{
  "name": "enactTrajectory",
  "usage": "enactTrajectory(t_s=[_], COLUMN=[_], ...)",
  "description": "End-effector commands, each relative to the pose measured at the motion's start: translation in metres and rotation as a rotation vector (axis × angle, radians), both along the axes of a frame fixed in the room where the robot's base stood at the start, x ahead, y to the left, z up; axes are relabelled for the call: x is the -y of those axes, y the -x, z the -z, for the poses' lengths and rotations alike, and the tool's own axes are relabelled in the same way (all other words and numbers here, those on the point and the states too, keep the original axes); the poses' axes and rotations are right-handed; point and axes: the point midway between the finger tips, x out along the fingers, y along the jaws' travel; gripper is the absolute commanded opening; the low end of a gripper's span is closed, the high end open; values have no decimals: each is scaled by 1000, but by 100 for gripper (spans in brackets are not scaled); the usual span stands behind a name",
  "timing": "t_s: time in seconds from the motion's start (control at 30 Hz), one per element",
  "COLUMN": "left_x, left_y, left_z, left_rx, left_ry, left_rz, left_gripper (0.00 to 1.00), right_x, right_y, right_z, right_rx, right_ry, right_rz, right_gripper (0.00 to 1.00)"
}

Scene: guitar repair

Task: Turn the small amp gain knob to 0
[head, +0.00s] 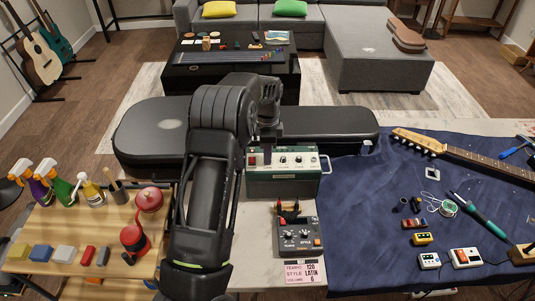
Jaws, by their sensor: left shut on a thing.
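The small green amp (284,187) stands on the pale bench top, behind the black drum machine. Its light front panel carries a red switch (252,160) at the left and a row of dark knobs, with one knob (298,160) clear to see. My left gripper (267,160) points down at the panel between the red switch and the visible knobs. It is shut on a knob there, which its fingers hide, so I cannot read that knob's setting. The panel lettering is too small to read. My right gripper is not in view.
A black drum machine (299,238) with a pink note card (302,272) sits in front of the amp. A black guitar case (330,122) lies behind. Spray bottles (57,187) stand at left. A guitar neck (470,158) and small tools lie on the blue cloth (365,235) at right.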

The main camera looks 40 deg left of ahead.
Motion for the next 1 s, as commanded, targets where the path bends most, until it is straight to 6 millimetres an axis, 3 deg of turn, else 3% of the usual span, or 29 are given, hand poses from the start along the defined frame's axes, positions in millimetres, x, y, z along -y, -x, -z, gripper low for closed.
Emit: enactTrajectory(t_s=[0.47, 1.0], left_x=[0, -1], left_y=[-1, 0], left_z=[2, 1], left_rx=[2, 1], left_ry=[-2, -2], left_rz=[-153, -628], left_gripper=[0, 0], right_x=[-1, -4], right_y=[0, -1], right_z=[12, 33], right_rx=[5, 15], right_ry=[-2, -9], right_rz=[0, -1], right_gripper=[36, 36])
